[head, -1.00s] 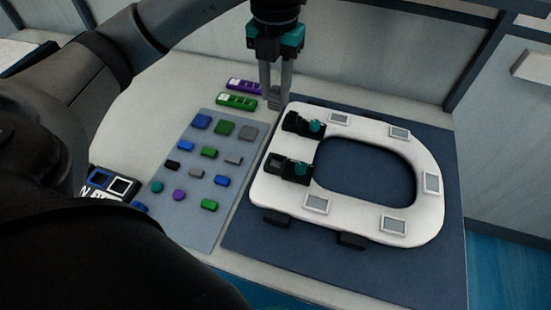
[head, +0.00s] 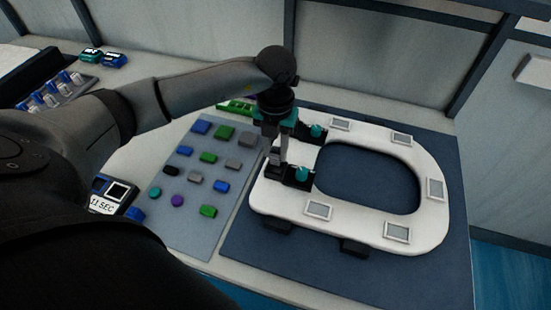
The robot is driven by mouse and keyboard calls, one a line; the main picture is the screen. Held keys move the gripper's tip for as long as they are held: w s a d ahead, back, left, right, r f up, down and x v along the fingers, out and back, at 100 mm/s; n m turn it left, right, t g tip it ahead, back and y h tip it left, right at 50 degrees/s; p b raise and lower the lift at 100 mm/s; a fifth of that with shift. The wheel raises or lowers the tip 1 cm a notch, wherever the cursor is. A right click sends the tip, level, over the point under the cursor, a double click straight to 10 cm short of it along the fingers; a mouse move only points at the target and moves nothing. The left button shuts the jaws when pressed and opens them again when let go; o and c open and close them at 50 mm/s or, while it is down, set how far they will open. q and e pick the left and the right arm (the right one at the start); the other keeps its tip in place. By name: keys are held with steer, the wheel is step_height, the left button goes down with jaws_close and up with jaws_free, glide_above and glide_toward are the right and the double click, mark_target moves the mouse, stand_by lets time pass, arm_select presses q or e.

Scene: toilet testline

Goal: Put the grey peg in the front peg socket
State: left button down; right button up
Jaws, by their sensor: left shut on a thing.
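The white toilet seat (head: 430,215) lies on a dark blue mat. Two black hinge blocks sit on its left end, each with a teal knob; the front block (head: 300,184) holds the front peg socket area, and the rear block (head: 312,138) is farther back. My left gripper (head: 277,168) points down, with its fingertips at the left part of the front block. It is shut on a small grey thing, taken as the grey peg, mostly hidden between the fingers. I cannot tell whether the peg is inside the socket. My right gripper is not in view.
A grey-blue mat (head: 182,222) left of the seat carries several coloured blocks. A black timer box (head: 110,195) stands left of it. A green piece (head: 235,106) lies behind, partly covered by my arm. A tray (head: 58,92) is at the back left.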

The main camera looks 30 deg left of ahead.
mark_target(275, 163)
arm_select(q)
steer(key=shift+f, duration=1.85)
steer(key=shift+f+b, duration=0.1)
steer(key=shift+b, duration=0.25)
steer(key=c, duration=0.6)
jaws_free()
step_height(275, 163, up, 12)
steer(key=shift+r+p, duration=0.15)
steer(key=shift+p, duration=0.6)
